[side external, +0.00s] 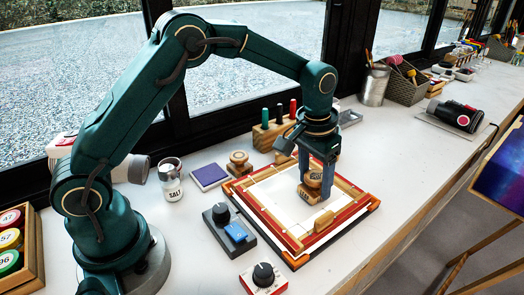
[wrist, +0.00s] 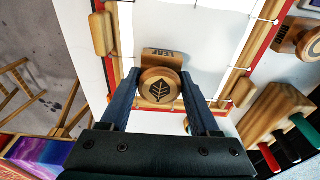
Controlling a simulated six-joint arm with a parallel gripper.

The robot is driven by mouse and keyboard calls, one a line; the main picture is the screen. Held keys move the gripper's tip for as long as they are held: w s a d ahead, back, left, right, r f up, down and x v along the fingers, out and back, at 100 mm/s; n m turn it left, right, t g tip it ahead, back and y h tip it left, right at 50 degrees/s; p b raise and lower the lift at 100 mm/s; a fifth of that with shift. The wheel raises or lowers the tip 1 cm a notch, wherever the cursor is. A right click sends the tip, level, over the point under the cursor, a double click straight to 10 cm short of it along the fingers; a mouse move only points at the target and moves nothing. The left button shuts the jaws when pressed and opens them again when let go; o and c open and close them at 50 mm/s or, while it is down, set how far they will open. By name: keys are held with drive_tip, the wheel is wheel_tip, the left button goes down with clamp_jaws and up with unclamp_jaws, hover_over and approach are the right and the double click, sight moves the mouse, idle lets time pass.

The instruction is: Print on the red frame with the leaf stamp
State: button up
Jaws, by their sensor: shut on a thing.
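My gripper (side external: 318,172) is shut on the round wooden leaf stamp (side external: 313,182), with one finger on each side. In the wrist view the stamp's top (wrist: 160,90) carries a dark leaf mark, and a block lettered LEAF shows beside it. The stamp is upright over the white cloth (side external: 275,195) stretched inside the red frame (side external: 345,226). The frame lies flat on the table and has wooden clips along its sides. The stamp's underside is hidden, and I cannot tell whether it touches the cloth.
Left of the frame are another wooden stamp (side external: 239,164), a purple pad (side external: 209,177), a salt jar (side external: 170,182) and a dark knob box (side external: 226,228). A red-and-white knob box (side external: 263,278) stands in front. A wooden rack (side external: 271,135) of coloured handles stands behind.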

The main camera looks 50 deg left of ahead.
drive_tip(key=shift+f, duration=0.6)
idle(1.3)
drive_tip(key=shift+r, duration=3.65)
drive_tip(key=shift+w, duration=0.1)
drive_tip(key=shift+a+f+m, duration=0.15)
drive_tip(key=shift+f+m, duration=0.15)
drive_tip(key=shift+f, duration=0.05)
hover_over(289, 183)
drive_tip(key=shift+s+f, duration=0.2)
drive_tip(key=shift+f, duration=2.55)
drive_tip(key=shift+f, duration=0.6)
